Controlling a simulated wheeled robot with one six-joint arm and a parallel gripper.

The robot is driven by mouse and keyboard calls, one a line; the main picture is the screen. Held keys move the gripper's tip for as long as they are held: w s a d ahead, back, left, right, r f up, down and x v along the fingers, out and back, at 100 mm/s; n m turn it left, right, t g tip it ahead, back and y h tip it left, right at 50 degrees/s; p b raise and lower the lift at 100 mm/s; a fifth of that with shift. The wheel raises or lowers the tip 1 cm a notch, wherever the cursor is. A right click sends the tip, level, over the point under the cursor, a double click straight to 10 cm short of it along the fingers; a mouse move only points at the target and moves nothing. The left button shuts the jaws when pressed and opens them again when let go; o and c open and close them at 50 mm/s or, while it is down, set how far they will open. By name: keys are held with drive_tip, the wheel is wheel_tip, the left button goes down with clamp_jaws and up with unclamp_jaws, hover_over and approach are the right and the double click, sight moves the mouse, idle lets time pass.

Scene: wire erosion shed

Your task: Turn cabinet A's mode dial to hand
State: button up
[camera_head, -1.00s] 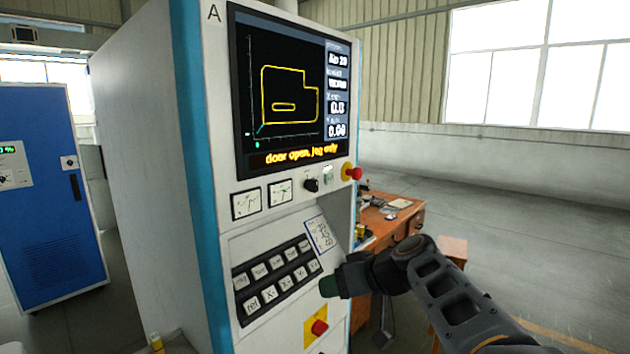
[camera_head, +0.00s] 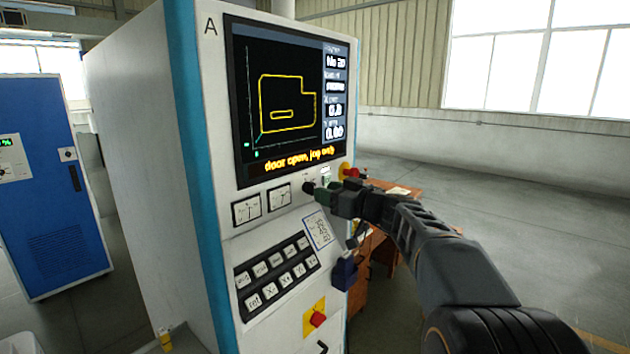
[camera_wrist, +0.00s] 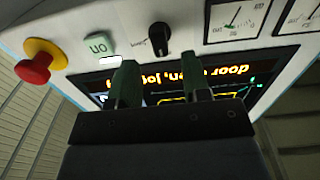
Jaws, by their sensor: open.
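Cabinet A (camera_head: 140,150) is a tall pale cabinet with a teal edge and a screen (camera_head: 290,95) reading "door open, jog only". Its black mode dial (camera_head: 308,187) sits below the screen, partly covered by my gripper (camera_head: 318,193) in the head view. In the wrist view the panel is upside down, and the black dial (camera_wrist: 159,38) shows whole, with small marks beside it. My gripper (camera_wrist: 160,78) is open and empty, its two dark green fingers apart, with the dial just beyond the gap between the tips. The marks are too small to read.
A red mushroom button on a yellow base (camera_wrist: 35,67) and a pale "on" button (camera_wrist: 101,44) sit beside the dial. Two gauges (camera_head: 262,204) are on its other side. A wooden desk (camera_head: 385,255) stands behind.

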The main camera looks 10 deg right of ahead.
sight(310, 188)
drive_tip(key=shift+p+x, duration=0.8)
drive_tip(key=shift+x, duration=1.5)
drive_tip(key=c, duration=0.7)
